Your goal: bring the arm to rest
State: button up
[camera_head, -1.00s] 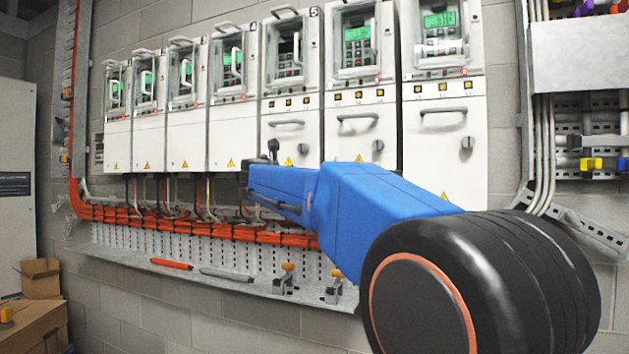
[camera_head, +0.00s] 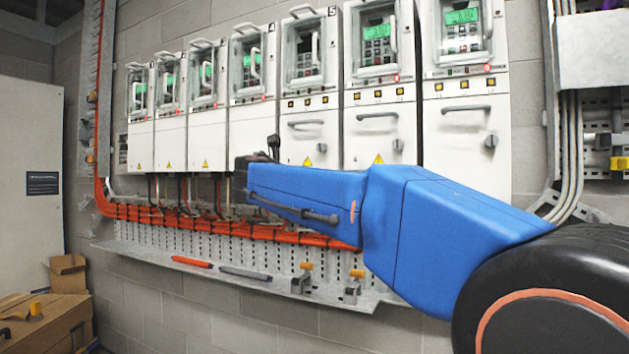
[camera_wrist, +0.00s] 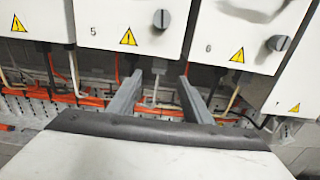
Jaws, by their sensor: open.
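My blue arm reaches from the lower right toward the row of white drive cabinets in the head view. Its dark end (camera_head: 262,158) is in front of the cabinets' lower edge; the fingers are hard to make out there. In the wrist view my gripper (camera_wrist: 160,85) shows two grey fingers spread apart, with nothing between them. They point at the space under the cabinets marked 5 (camera_wrist: 130,20) and 6 (camera_wrist: 240,30). The cabinet doors there are shut.
Orange cables (camera_head: 230,229) run under the cabinets. A perforated ledge (camera_head: 230,262) below holds a red-orange tool (camera_head: 192,262), a grey tool (camera_head: 245,273) and two small clamps. Cardboard boxes (camera_head: 45,325) stand at lower left. Conduits (camera_head: 572,150) rise at the right.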

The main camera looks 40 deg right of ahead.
jog(key=s+a+f+m+y, duration=0.3)
jog(key=f, duration=0.6)
jog(key=s+a+f+m+y, duration=0.2)
jog(key=s+a+f+m, duration=0.2)
jog(key=f, duration=0.4)
jog(key=s+a+f+m+y, duration=0.3)
jog(key=f, duration=0.6)
jog(key=s+a+f+m+g+y, duration=0.1)
jog(key=s+a+f+m+y, duration=0.3)
jog(key=f, duration=0.7)
jog(key=s+a+f+m+g+y, duration=0.1)
jog(key=s+a+f+m+y, duration=0.3)
jog(key=s+a+f+m, duration=0.4)
jog(key=s+a+f, duration=0.2)
jog(key=a+f, duration=0.1)
jog(key=a, duration=0.2)
jog(key=shift+a+f+y, duration=0.25)
jog(key=shift+a+y, duration=0.05)
